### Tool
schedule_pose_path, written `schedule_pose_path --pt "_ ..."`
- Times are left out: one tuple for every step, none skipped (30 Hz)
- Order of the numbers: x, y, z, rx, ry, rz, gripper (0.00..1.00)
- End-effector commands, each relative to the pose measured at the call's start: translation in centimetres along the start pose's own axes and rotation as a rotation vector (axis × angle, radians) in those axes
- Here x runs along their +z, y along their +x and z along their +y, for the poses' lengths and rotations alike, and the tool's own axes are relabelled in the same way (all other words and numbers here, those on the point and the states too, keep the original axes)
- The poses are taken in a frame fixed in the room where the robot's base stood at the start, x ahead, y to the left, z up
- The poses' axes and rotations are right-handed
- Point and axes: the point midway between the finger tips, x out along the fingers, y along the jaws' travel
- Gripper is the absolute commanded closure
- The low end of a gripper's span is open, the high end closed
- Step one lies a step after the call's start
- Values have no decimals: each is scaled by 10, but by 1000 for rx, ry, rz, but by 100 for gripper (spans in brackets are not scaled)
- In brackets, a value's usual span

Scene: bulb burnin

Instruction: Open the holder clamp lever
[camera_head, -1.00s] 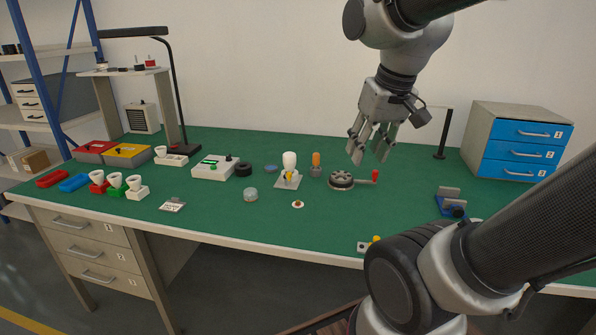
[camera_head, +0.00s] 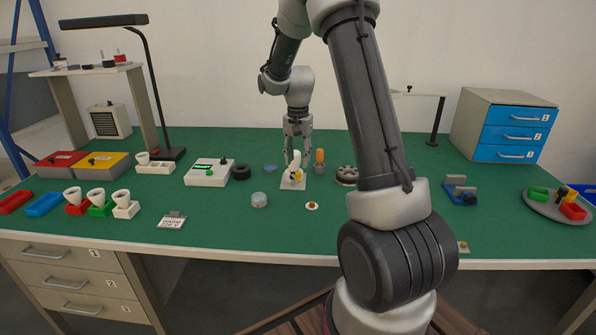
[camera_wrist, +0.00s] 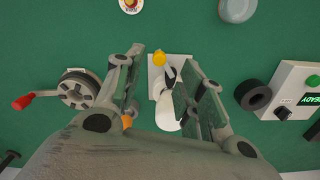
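The holder (camera_head: 287,186) is a pale square plate at the middle of the green bench, with a white bulb (camera_head: 295,160) on it. Its clamp lever has a yellow tip (camera_head: 298,176), at the front of the plate. In the wrist view, the lever's yellow tip (camera_wrist: 159,59) and the holder plate (camera_wrist: 154,82) show between the fingers. The white bulb (camera_wrist: 166,112) is partly hidden by the right finger. My gripper (camera_head: 298,158) points down over the holder, and its fingers (camera_wrist: 168,84) are spread with nothing gripped. Contact with the lever cannot be told.
A reel with a red-handled crank (camera_wrist: 78,90) and an orange-handled tool (camera_head: 319,158) stand close by. A black ring (camera_wrist: 253,96) and a tester box (camera_wrist: 292,90) are on the other side. A clear round dish (camera_head: 259,200) and a small round button (camera_head: 312,206) lie in front.

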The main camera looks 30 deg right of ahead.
Motion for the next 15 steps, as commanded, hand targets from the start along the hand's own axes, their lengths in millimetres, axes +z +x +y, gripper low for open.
schedule_pose_path --pt "1 10 1 4 0 -4 61" --pt "1 15 1 3 -1 -3 61" --pt "1 22 1 3 -1 -4 61" --pt "1 27 1 3 -1 -3 61" --pt "1 31 0 2 -1 -3 61" --pt "1 36 0 2 -1 -3 61" --pt "1 40 0 2 -2 -2 61" --pt "1 43 0 2 -2 -2 61" --pt "1 46 1 2 -2 -2 61" --pt "1 48 1 2 -2 -2 61" --pt "1 49 0 1 -2 -2 61" --pt "1 50 0 1 -2 -1 61" --pt "1 51 0 1 -2 -1 61" --pt "1 51 0 0 -2 0 61" --pt "1 51 0 0 -2 0 61"
